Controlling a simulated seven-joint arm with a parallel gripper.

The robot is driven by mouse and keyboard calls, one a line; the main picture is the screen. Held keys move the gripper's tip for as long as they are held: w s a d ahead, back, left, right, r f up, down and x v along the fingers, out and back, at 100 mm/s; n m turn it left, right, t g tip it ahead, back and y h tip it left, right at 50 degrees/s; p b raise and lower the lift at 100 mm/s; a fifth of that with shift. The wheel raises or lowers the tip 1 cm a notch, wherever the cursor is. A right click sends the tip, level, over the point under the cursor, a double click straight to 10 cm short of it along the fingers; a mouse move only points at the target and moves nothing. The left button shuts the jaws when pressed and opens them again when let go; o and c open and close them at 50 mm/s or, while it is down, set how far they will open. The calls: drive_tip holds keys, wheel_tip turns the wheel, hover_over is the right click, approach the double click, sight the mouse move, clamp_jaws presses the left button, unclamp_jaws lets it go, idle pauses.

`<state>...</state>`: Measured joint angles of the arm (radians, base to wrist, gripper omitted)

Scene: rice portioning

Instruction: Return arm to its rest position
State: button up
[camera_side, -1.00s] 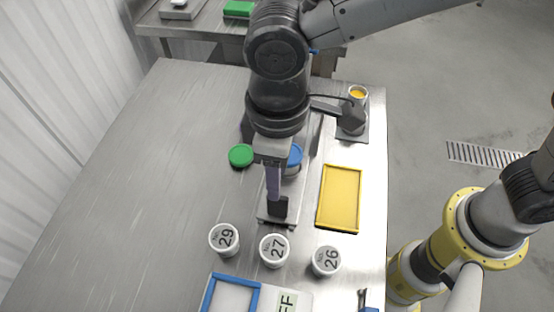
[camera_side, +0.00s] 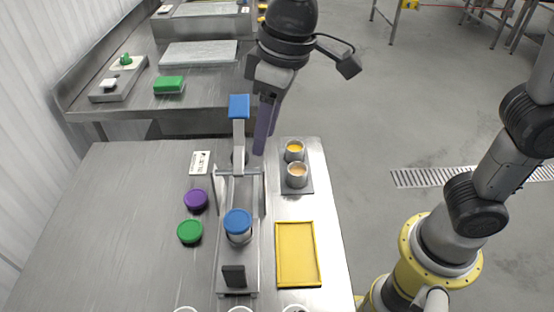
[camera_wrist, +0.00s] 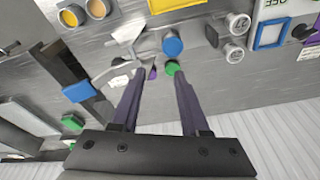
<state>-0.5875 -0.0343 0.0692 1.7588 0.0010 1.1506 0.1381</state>
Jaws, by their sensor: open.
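My gripper (camera_side: 265,143) is open and empty, raised at the far end of the steel table, just right of the blue lever handle (camera_side: 239,106). In the wrist view its two purple fingers (camera_wrist: 159,76) stand apart with nothing between them. A blue-lidded container (camera_side: 238,222) sits in the metal lever device (camera_side: 254,272). The blue lid also shows in the wrist view (camera_wrist: 172,43). A green lid (camera_side: 190,231) and a purple lid (camera_side: 196,199) lie left of the device.
Two filled cups (camera_side: 297,176) stand on a grey plate at right. A yellow tray (camera_side: 297,255) lies nearer. White numbered cups (camera_wrist: 238,22) and a blue frame (camera_wrist: 268,33) show in the wrist view. A back bench (camera_side: 200,95) holds a green block (camera_side: 169,85). The table's left is clear.

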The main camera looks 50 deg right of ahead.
drive_tip(key=s+d+r+m+t, duration=0.1)
drive_tip(key=s+d+m, duration=0.15)
drive_tip(key=d, duration=0.55)
drive_tip(key=s+d+r+m+t, duration=0.15)
drive_tip(key=s+d, duration=0.25)
drive_tip(key=d, duration=0.4)
drive_tip(key=s+d+f+m+t+h, duration=0.1)
drive_tip(key=s+d+f, duration=0.3)
drive_tip(key=s+f, duration=0.3)
drive_tip(key=shift+s+r, duration=0.1)
idle(0.4)
